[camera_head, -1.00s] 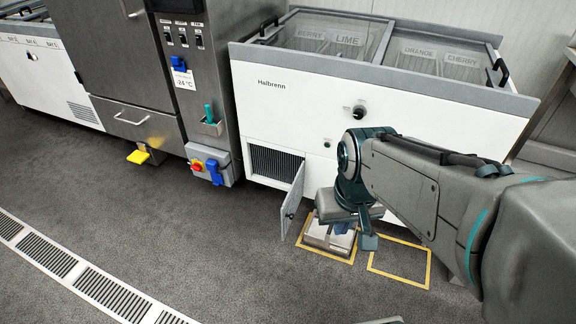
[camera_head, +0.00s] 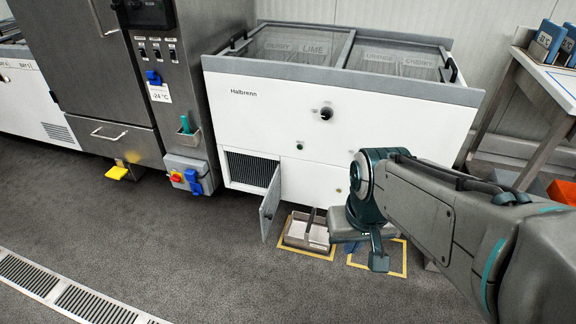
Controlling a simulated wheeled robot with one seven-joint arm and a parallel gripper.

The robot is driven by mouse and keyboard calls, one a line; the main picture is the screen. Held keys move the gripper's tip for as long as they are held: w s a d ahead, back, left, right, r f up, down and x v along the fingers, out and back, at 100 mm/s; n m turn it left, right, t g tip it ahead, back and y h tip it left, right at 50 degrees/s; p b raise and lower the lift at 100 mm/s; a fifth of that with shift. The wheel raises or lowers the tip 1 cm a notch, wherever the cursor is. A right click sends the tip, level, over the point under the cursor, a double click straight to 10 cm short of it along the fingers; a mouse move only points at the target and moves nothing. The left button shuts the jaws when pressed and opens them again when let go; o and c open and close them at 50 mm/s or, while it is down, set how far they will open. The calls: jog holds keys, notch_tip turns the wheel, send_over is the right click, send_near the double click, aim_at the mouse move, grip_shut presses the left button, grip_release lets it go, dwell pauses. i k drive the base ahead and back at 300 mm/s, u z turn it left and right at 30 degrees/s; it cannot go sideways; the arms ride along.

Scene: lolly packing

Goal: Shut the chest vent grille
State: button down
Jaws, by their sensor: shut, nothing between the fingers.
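The white freezer chest (camera_head: 330,130) labelled Halbrenn stands in the middle. Low on its front left is the dark vent opening (camera_head: 250,169). The vent grille door (camera_head: 269,205) is hinged at the opening's right side and swung well out toward me. My gripper (camera_head: 378,262) is shut and empty, low over the floor to the right of the grille door and apart from it. My arm covers the chest's lower right front.
A grey tray-like box (camera_head: 292,238) with a handle stands in a yellow floor outline, between the grille and my gripper. A second yellow outline (camera_head: 402,262) lies under my gripper. The floor left of the grille is clear up to the drain grating (camera_head: 70,297).

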aim_at(268, 208)
jog(key=z, duration=0.05)
jog(key=i, duration=1.05)
jog(key=u, duration=0.55)
